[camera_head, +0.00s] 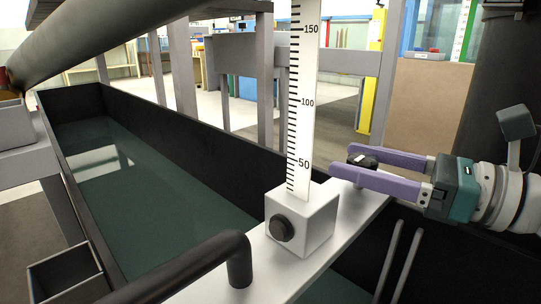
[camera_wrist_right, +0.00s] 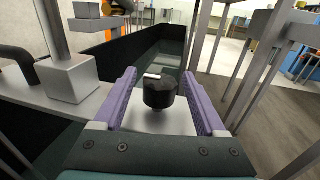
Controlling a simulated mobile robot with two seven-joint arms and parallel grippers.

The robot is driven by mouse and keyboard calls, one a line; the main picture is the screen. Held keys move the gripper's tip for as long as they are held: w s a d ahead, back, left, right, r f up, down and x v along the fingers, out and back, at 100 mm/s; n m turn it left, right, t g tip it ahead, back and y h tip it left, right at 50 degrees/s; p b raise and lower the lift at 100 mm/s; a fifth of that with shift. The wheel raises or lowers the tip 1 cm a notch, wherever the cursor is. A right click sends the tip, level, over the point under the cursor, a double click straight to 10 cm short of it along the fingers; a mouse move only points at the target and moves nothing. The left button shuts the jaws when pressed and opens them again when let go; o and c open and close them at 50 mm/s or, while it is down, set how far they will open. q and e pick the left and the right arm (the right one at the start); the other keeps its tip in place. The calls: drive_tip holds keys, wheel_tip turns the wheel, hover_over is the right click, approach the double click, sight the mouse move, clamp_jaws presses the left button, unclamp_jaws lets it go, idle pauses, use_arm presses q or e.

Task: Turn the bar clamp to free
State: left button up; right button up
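A black knob (camera_head: 363,160) stands on the white bar (camera_head: 262,270) that lies across the flume; it looks like the bar clamp. In the right wrist view the knob (camera_wrist_right: 160,94) is upright and has a pale mark on top. My right gripper (camera_head: 341,160) has its two purple fingers on either side of the knob. In the right wrist view the fingers (camera_wrist_right: 158,74) are apart, with a gap on each side of the knob. The knob's base is partly hidden by the near finger in the head view. My left gripper is not in view.
A white block (camera_head: 312,222) with a dark side knob (camera_head: 281,228) sits on the bar, carrying a tall scale (camera_head: 301,100). A dark curved handle (camera_head: 238,258) stands nearer. The flume's dark wall (camera_head: 200,130) encloses green water (camera_head: 150,180). Two thin grey rods (camera_head: 405,262) stand below the gripper.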

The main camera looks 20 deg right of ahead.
clamp_jaws()
idle(0.3)
drive_tip(key=shift+r+m+t+h+p, duration=0.15)
drive_tip(key=shift+m+t+h+p, duration=0.65)
drive_tip(key=shift+m+h+p, duration=0.55)
drive_tip(key=m+h, duration=0.1)
drive_tip(key=h, duration=0.1)
drive_tip(key=shift+t+h, duration=0.35)
drive_tip(key=shift+t, duration=0.05)
drive_tip(key=m+h, duration=0.2)
drive_tip(key=h, duration=0.1)
drive_tip(key=shift+m+t+h, duration=0.3)
drive_tip(key=shift+m, duration=0.05)
drive_tip(key=shift+f+m+h+b, duration=0.1)
drive_tip(key=shift+m+h+b, duration=0.25)
drive_tip(key=shift+m+h, duration=0.6)
drive_tip(key=shift+f+m+h+b, duration=0.1)
drive_tip(key=shift+m+h+b, duration=0.3)
drive_tip(key=shift+h, duration=1.35)
